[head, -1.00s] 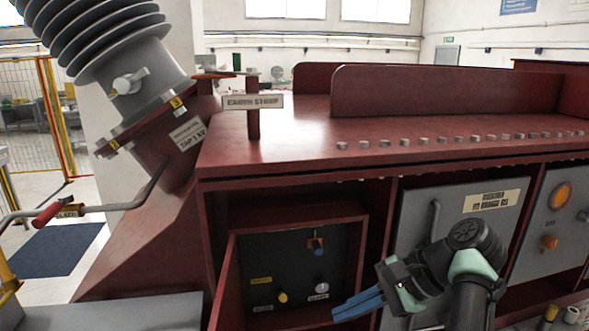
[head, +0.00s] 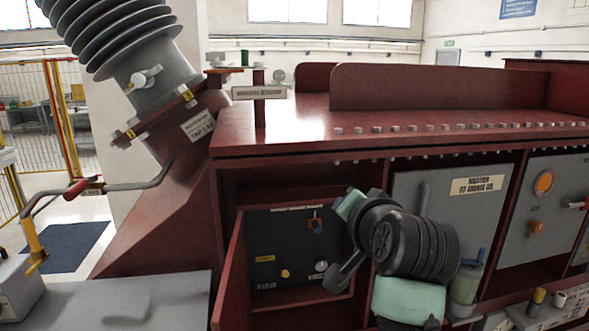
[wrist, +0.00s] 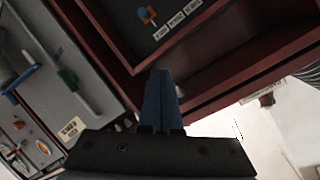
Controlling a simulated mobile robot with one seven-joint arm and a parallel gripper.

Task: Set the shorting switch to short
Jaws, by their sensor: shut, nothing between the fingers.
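A small rotary switch with a blue handle on an orange plate (head: 316,224) sits high on the dark panel (head: 275,240) inside the open red box. It also shows at the top of the wrist view (wrist: 147,15), with several small pale labels beside it, too small to read surely. I cannot tell for certain that it is the shorting switch. My gripper (wrist: 160,76) shows its blue fingers shut together and empty, pointing toward the box's red rim, apart from the switch.
A yellow knob (head: 285,273) and a white knob (head: 321,266) sit low on the panel. The red box door (head: 231,272) hangs open on the left. A grey cabinet (head: 410,185) with a handle stands right of the box. The red top ledge (head: 290,130) overhangs it.

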